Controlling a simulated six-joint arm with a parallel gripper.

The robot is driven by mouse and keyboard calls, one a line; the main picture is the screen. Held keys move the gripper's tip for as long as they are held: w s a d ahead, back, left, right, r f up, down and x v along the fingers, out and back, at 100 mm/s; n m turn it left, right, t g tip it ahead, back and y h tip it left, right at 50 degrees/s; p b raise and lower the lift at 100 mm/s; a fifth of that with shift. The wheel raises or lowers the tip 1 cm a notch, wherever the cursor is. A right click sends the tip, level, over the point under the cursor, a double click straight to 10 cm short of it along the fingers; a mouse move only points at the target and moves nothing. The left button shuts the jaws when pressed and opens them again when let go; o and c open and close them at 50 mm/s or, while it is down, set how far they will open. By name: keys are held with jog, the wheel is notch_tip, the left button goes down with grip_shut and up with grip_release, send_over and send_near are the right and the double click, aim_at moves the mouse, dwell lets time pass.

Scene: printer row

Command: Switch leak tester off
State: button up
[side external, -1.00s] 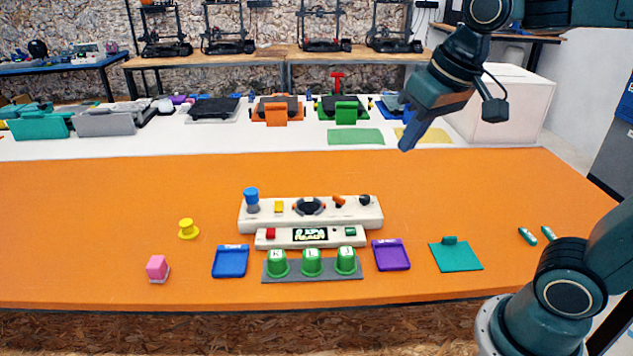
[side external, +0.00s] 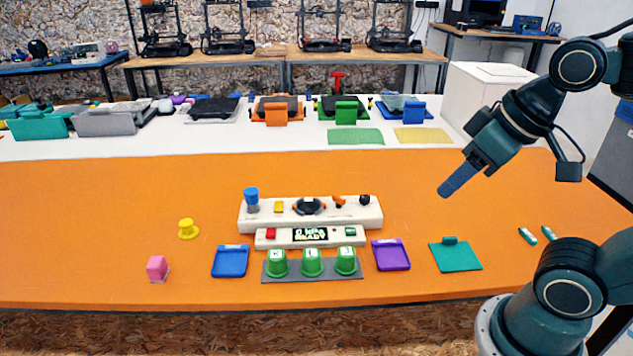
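The leak tester appears to be the white unit (side external: 378,216) at the middle of the orange table. Its rear block carries a blue knob (side external: 251,196), a yellow button (side external: 279,207), a black round dial (side external: 309,207), an orange lever (side external: 339,201) and a black knob (side external: 365,200). The front strip has a red button (side external: 271,234), a lit display (side external: 310,235) reading about "0 kPa READY", and a green switch (side external: 350,232). My gripper (side external: 442,193) is above the table, right of the unit and apart from it. Its fingers are seen edge-on as one blue bar; nothing shows in them.
Three green lettered cups (side external: 311,264) stand on a grey strip in front. Blue (side external: 230,262), purple (side external: 391,256) and teal (side external: 455,257) trays lie nearby. A pink block (side external: 157,267) and yellow knob (side external: 188,229) are at left.

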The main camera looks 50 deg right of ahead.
jog(key=w+r+m+g, duration=0.15)
jog(key=w+r, duration=0.25)
jog(key=w, duration=0.6)
jog(key=m+g, duration=0.4)
jog(key=m, duration=0.3)
send_over(271, 229)
notch_tip(271, 229, down, 19)
jog(key=shift+w+d, duration=0.1)
jog(key=shift+f, duration=0.15)
notch_tip(271, 229, down, 14)
jog(key=shift+r, duration=0.2)
